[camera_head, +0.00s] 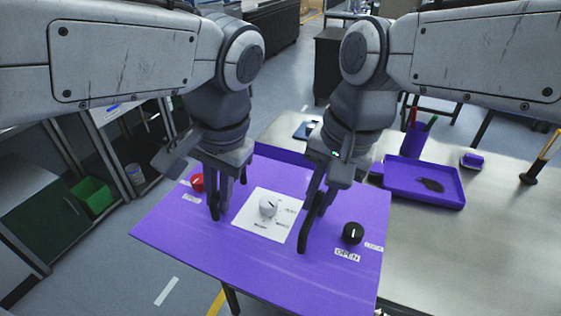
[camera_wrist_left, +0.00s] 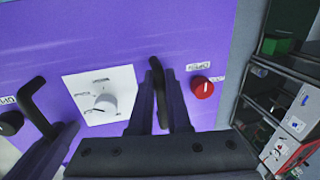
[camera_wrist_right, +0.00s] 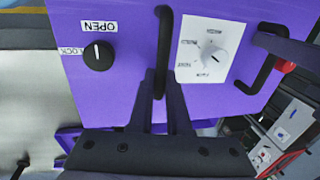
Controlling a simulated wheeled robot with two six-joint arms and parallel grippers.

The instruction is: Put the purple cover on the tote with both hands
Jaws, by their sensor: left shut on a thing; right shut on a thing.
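The purple cover (camera_head: 205,248) is a flat panel with a left black handle (camera_wrist_left: 158,85) and a right black handle (camera_wrist_right: 163,45). It bears a red knob (camera_head: 197,182), a white knob (camera_head: 268,206) on a white plate, and a black knob (camera_head: 353,233). My left gripper (camera_head: 222,203) is shut on the left handle and my right gripper (camera_head: 314,205) on the right handle. The cover's near part juts out over the floor. A purple wall (camera_head: 285,155) shows behind its far edge, likely the tote; the rest is hidden under the cover.
A metal table (camera_head: 455,255) stretches to the right. Shelving with a green bin (camera_head: 91,196) stands at the left. Floor is open in front.

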